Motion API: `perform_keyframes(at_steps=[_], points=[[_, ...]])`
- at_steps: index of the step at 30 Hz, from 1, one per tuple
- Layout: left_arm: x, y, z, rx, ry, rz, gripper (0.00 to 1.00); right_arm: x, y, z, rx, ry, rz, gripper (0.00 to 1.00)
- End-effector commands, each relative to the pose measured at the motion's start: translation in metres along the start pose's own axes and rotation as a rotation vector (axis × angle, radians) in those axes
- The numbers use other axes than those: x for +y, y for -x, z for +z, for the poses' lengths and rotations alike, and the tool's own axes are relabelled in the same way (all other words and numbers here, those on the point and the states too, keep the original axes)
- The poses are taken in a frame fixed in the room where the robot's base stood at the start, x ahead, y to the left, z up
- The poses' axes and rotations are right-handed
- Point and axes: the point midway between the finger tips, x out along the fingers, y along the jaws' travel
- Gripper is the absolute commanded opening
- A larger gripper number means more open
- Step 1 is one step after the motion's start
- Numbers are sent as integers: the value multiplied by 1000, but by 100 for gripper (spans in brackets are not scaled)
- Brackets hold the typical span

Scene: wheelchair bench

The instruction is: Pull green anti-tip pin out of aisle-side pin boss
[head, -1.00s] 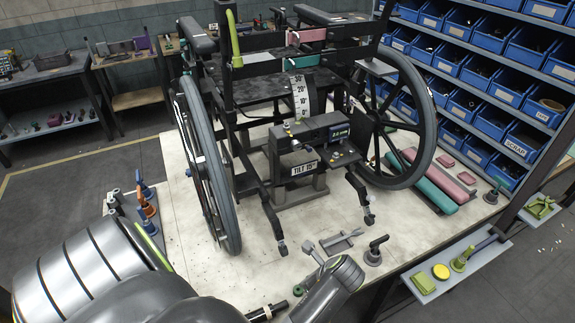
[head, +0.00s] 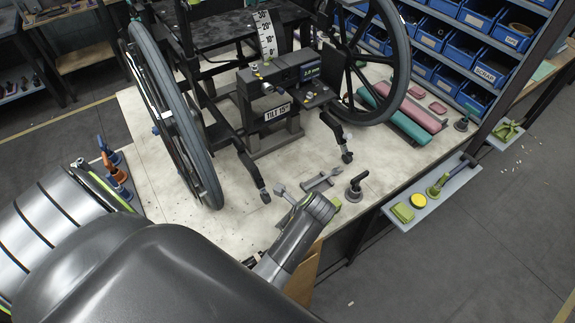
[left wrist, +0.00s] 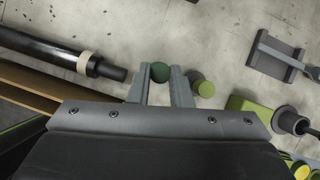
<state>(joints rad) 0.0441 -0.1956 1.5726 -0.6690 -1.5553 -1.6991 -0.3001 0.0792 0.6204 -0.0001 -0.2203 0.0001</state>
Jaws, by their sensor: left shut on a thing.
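In the left wrist view my left gripper (left wrist: 161,76) is shut on a dark green round knob (left wrist: 160,71), seen end-on between the two grey fingertips. It looks like the green pin's head; its shaft and any boss under it are hidden. In the head view my left wrist (head: 300,228) is over the bench's front edge, and it hides the fingertips and the knob. The wheelchair (head: 270,100) stands on the bench behind it. My right gripper is not in view.
A black rod with a pale band (left wrist: 85,62) lies left of the jaws. An olive cylinder (left wrist: 202,87) is close beside the right finger. A grey bracket (head: 322,180) and a black knobbed fixture (head: 355,187) stand nearby. A side shelf (head: 432,208) holds green and yellow parts.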

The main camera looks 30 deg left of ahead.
Motion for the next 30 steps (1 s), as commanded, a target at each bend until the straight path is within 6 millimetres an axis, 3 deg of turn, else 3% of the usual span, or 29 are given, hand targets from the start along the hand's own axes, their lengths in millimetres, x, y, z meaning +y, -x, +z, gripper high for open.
perform_keyframes(at_steps=[3, 12, 30], points=[[0, -13, -6, 0, 0, 2, 0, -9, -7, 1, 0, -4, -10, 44], [0, -30, -15, -1, 1, 0, 0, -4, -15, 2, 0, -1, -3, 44], [0, -33, -17, 0, 1, 0, 0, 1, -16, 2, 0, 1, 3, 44]])
